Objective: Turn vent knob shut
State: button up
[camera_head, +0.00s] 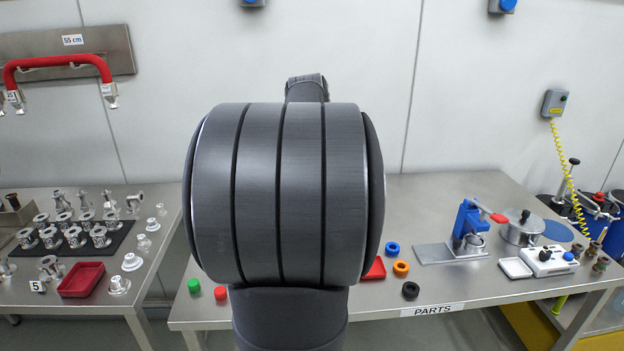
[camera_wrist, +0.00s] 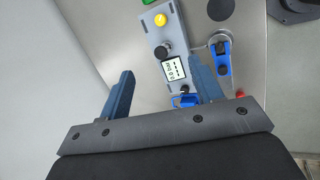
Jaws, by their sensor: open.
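My gripper (camera_wrist: 161,66) shows in the wrist view with its two blue-grey fingers wide apart and nothing held between them. A grey control panel (camera_wrist: 147,27) lies beyond the fingertips. It carries a yellow round button (camera_wrist: 160,20), a black knob (camera_wrist: 164,50) and a small display (camera_wrist: 173,69). A blue part (camera_wrist: 186,101) shows between the fingers, close to the right one. No label marks the vent knob, so I cannot tell surely which part it is. In the head view my own arm hides the middle of the scene, and my gripper does not show.
In the wrist view a blue lever clamp (camera_wrist: 222,56) stands right of the panel. In the head view the parts table (camera_head: 390,330) holds coloured rings, a blue press (camera_head: 467,222), a steel pot (camera_head: 521,232) and a white box (camera_head: 548,262). A red tray (camera_head: 82,280) lies left.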

jog(key=d+f+m, duration=0.1)
jog(key=m, duration=0.3)
jog(key=d+f+m+y, duration=0.1)
jog(key=f+m, duration=0.1)
jog(key=m, duration=0.3)
jog(key=w+d+f+m, duration=0.1)
jog(key=d+f+m, duration=0.1)
jog(key=m, duration=0.2)
jog(key=shift+y, duration=0.4)
jog(key=shift+c, duration=0.7)
jog(key=w+f+m, duration=0.1)
jog(key=w+f, duration=0.1)
jog(key=f, duration=0.3)
jog(key=w+f+m, duration=0.1)
jog(key=w+f, duration=0.1)
jog(key=f, duration=0.4)
jog(key=w+d+f+m, duration=0.1)
jog(key=w+f, duration=0.1)
jog(key=f, duration=0.4)
jog(key=shift+w+t, duration=0.3)
jog(key=shift+w, duration=0.05)
jog(key=shift+c, duration=0.5)
jog(key=c, duration=0.9)
